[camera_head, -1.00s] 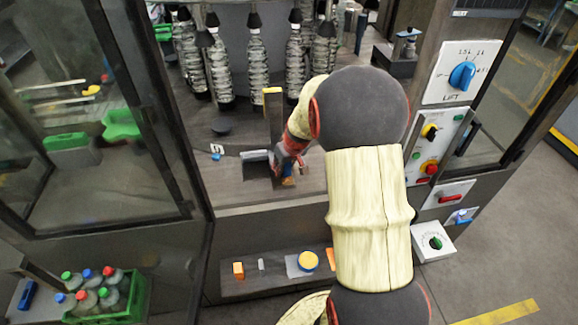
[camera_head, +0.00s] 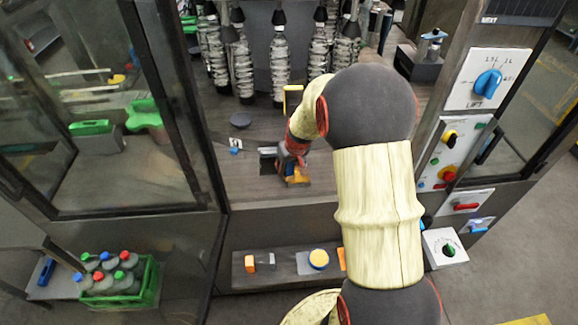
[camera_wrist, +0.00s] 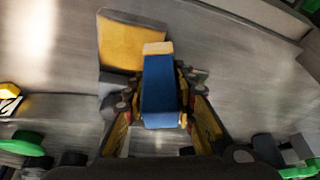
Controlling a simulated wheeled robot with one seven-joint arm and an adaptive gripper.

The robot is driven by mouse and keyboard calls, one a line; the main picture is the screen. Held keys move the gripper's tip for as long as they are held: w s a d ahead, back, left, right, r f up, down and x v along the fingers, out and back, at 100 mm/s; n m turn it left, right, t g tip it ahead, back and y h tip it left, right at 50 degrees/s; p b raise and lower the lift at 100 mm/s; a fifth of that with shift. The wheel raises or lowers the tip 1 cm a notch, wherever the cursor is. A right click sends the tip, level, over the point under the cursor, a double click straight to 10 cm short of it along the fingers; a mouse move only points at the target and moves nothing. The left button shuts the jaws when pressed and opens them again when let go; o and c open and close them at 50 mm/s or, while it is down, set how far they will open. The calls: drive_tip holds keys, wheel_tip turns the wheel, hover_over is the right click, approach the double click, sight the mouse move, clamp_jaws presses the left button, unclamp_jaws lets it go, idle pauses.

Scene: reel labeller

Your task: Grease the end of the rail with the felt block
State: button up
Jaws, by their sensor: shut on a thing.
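My gripper (camera_wrist: 158,105) is shut on a blue block with a tan end, which I take for the felt block (camera_wrist: 160,90). The tan end points away from the gripper. In the head view my gripper (camera_head: 290,165) is low over the machine's deck, and the block is mostly hidden. A dark upright post with a yellow top (camera_head: 292,96) stands behind it, perhaps the rail. In the wrist view a grey piece with a yellow face (camera_wrist: 132,44) lies just beyond the block. The tan end overlaps its edge; I cannot tell whether they touch.
Wrapped bottles (camera_head: 279,72) hang behind the deck. A front shelf (camera_head: 280,281) holds a round yellow-topped pot (camera_head: 319,259) and small blocks. A control panel (camera_head: 455,150) stands right. A green bottle crate (camera_head: 148,285) is lower left.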

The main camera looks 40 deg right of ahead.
drive_tip(key=shift+s+d+f, duration=0.1)
drive_tip(key=shift+d, duration=0.05)
drive_tip(key=shift+s+d+f+b, duration=0.1)
drive_tip(key=shift+s+d+b, duration=0.3)
drive_tip(key=shift+d+b, duration=0.3)
drive_tip(key=shift+s+d+b, duration=0.4)
drive_tip(key=shift+d+b, duration=0.25)
drive_tip(key=shift+s+d+b, duration=0.55)
drive_tip(key=shift+d, duration=0.35)
drive_tip(key=shift+s+d+b, duration=0.55)
drive_tip(key=shift+d, duration=0.3)
drive_tip(key=shift+r, duration=0.2)
drive_tip(key=shift+r, duration=0.1)
drive_tip(key=shift+r+p, duration=1.55)
drive_tip(key=shift+r, duration=1.4)
wheel_tip(320, 180, up, 3)
drive_tip(key=shift+p, duration=0.65)
